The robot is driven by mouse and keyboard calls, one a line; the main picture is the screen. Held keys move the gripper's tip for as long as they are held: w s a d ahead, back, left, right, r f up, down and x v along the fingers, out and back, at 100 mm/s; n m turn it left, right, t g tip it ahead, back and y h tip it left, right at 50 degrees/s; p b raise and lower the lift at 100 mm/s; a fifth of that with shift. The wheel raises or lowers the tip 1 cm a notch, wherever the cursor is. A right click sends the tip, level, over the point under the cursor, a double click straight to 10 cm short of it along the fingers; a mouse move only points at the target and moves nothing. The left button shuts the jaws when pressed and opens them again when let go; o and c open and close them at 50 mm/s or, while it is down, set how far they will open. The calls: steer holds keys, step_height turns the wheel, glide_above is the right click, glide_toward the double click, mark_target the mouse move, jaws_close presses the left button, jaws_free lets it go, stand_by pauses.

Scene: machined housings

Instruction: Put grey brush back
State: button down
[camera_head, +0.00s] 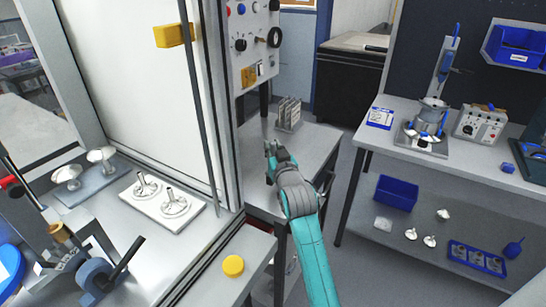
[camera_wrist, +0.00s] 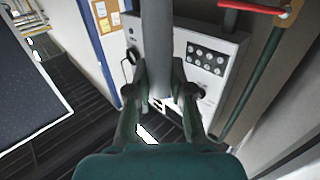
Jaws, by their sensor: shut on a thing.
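My gripper (camera_wrist: 162,92) is shut on a grey cylinder, which I take to be the grey brush (camera_wrist: 157,45). The brush stands between the two fingers and runs up out of the top of the wrist view; its far end is out of frame. In the head view my gripper (camera_head: 274,153) is over the small grey side table (camera_head: 312,143), beside the machine's control panel. The brush is hard to make out there. I cannot tell which spot is the brush's own holder.
A slotted metal rack (camera_head: 288,114) stands on the side table behind my gripper. The control panel (camera_head: 255,45) rises close on the left. A yellow knob (camera_head: 233,265) is on the machine's front ledge. A workbench (camera_head: 480,155) with fixtures stands to the right, across open floor.

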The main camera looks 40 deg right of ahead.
steer(key=shift+f, duration=1.6)
steer(key=c, duration=1)
jaws_free()
steer(key=shift+c, duration=0.2)
steer(key=shift+r, duration=0.2)
steer(key=v, duration=1.2)
steer(key=shift+a, duration=0.15)
